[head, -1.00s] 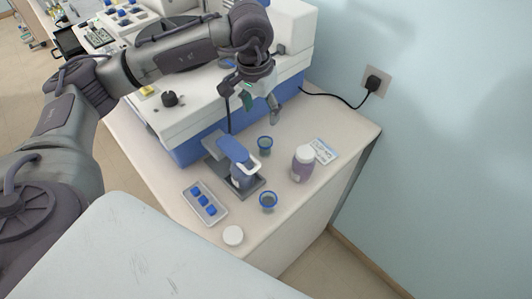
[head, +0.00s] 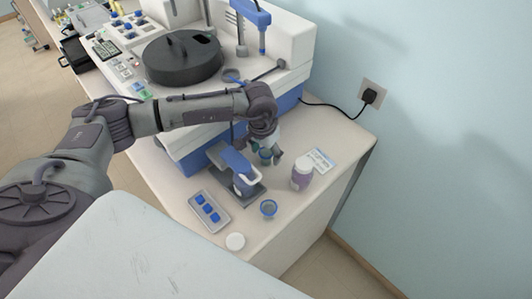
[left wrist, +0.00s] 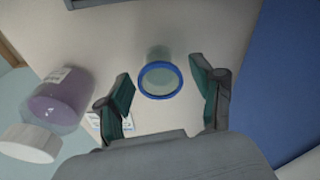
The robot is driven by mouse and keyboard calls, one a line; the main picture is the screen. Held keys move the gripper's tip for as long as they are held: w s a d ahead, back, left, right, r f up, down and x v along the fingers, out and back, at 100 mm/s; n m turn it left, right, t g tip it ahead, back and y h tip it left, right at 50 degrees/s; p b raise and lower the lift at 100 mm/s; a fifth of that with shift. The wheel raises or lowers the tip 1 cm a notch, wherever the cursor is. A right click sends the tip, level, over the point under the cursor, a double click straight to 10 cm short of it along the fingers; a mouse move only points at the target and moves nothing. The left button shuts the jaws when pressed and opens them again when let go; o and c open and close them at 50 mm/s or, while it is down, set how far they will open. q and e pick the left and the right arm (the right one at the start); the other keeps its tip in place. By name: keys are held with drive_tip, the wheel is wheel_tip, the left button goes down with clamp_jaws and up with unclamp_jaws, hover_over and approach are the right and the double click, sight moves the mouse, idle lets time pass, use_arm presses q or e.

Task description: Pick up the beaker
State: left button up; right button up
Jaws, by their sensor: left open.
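A small clear beaker with a blue rim (head: 265,156) stands on the counter beside the blue and grey stand. It also shows upright in the left wrist view (left wrist: 160,79). My left gripper (head: 267,153) is open above it, with its two fingertips on either side of the beaker and gaps visible between. My right gripper is in no view.
A bottle with purple contents and white cap (head: 302,176) stands close to the right of the gripper. A printed card (head: 321,159), a stand (head: 240,170), a tray with blue pieces (head: 209,212) and a white lid (head: 235,241) lie around. The large machine (head: 290,75) is behind.

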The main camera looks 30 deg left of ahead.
use_arm(q)
drive_tip(key=shift+f, duration=0.4)
drive_tip(key=c, duration=1)
